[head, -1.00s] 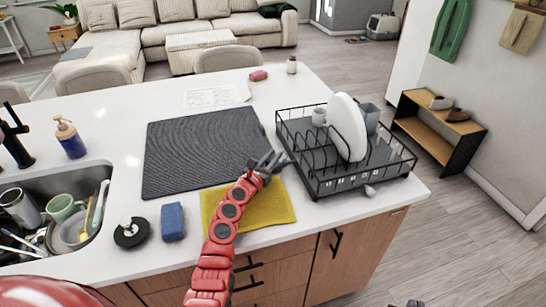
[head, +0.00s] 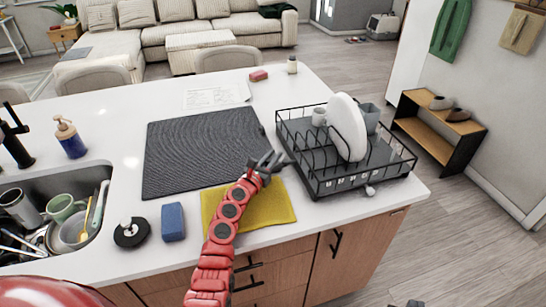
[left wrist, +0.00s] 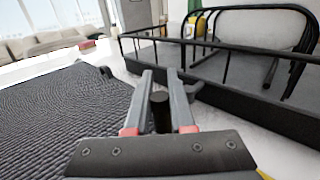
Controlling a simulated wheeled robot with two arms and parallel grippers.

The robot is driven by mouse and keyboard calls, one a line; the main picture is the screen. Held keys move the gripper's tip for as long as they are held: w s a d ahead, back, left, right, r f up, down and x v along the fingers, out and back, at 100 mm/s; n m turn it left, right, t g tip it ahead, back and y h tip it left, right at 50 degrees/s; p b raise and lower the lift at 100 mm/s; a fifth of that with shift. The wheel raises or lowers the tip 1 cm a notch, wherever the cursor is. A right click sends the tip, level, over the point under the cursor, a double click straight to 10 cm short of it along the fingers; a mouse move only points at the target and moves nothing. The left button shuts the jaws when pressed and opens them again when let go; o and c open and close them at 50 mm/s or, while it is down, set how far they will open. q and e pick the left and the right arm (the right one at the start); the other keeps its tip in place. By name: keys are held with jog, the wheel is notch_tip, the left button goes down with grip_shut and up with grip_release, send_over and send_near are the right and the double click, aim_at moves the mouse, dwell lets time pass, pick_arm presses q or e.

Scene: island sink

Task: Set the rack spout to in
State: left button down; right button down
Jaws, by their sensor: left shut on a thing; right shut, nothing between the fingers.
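The black wire dish rack (head: 312,183) stands at the right end of the white counter. A small pale piece, perhaps its spout (head: 370,190), sticks out low at its front right. My left gripper (head: 272,161) is just outside the rack's left side, above the grey mat's edge. In the left wrist view, its fingers (left wrist: 161,76) have a dark rounded piece (left wrist: 160,112) between them; I cannot tell what it belongs to. The rack (left wrist: 220,85) shows just beyond the fingertips. My right gripper (head: 411,303) barely shows at the bottom edge, away from the rack.
A white plate (head: 346,128) and cups stand in the rack. A ribbed grey mat (head: 195,150) and a yellow cloth (head: 275,208) lie beside and under my left arm. A blue sponge (head: 173,222) and a full sink (head: 65,175) are further left.

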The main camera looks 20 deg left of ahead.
dwell(0.5)
